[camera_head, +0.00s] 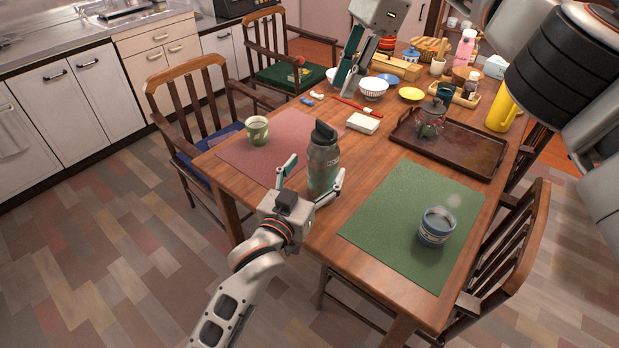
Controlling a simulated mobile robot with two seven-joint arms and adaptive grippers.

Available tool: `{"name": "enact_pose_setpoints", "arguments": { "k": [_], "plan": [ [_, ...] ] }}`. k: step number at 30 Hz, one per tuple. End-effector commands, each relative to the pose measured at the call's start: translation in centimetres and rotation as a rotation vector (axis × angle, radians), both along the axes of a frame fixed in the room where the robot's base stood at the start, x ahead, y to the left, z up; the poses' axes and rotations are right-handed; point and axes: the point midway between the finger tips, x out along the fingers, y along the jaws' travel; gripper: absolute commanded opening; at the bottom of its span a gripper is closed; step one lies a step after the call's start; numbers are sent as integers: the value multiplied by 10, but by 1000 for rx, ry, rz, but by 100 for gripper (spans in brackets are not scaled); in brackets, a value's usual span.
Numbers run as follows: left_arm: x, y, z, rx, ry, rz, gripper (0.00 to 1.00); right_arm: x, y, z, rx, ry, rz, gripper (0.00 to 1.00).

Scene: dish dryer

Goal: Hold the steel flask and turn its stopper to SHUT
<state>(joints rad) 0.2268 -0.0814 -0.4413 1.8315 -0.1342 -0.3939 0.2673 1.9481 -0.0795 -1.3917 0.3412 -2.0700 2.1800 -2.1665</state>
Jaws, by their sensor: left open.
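The steel flask (323,168), grey-green with a dark looped stopper (324,133), stands upright near the table's front left edge, between the pink and green mats. I cannot read the stopper's setting. My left gripper (312,180) is open, with one finger on each side of the flask's lower body. I cannot tell whether the fingers touch it. My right gripper (345,82) hangs above the table's far left part, behind the flask and apart from it. Its fingers are seen edge-on, so its opening is unclear.
A green cup (257,130) stands on the pink mat (285,150), and a blue mug (437,227) on the green mat (385,220). A white box (362,123) and a red toothbrush lie behind the flask. A brown tray (470,150) holds a glass pot (430,118). Chairs surround the table.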

Motion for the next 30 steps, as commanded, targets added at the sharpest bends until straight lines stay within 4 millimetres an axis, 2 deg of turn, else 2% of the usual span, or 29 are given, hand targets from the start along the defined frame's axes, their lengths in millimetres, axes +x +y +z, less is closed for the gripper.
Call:
{"name": "enact_pose_setpoints", "arguments": {
  "k": [3, 9, 21, 23, 29, 30],
  "plan": [
    [18, -7, 1, 2, -1, 0, 73, 0, 0, 0, 0, 0, 0, 28],
    [38, -14, 0, 1, 1, 0, 73, 0, 0, 0, 0, 0, 0, 28],
    [45, -17, -1, 2, 2, 1, 73, 0, 0, 0, 0, 0, 0, 28],
    [45, -17, -1, 2, 2, 1, 60, 0, 0, 0, 0, 0, 0, 28],
    [45, -17, -1, 2, 2, 1, 8, 0, 0, 0, 0, 0, 0, 28],
    [45, -17, -1, 2, 2, 1, 8, 0, 0, 0, 0, 0, 0, 24]
  ]
}}
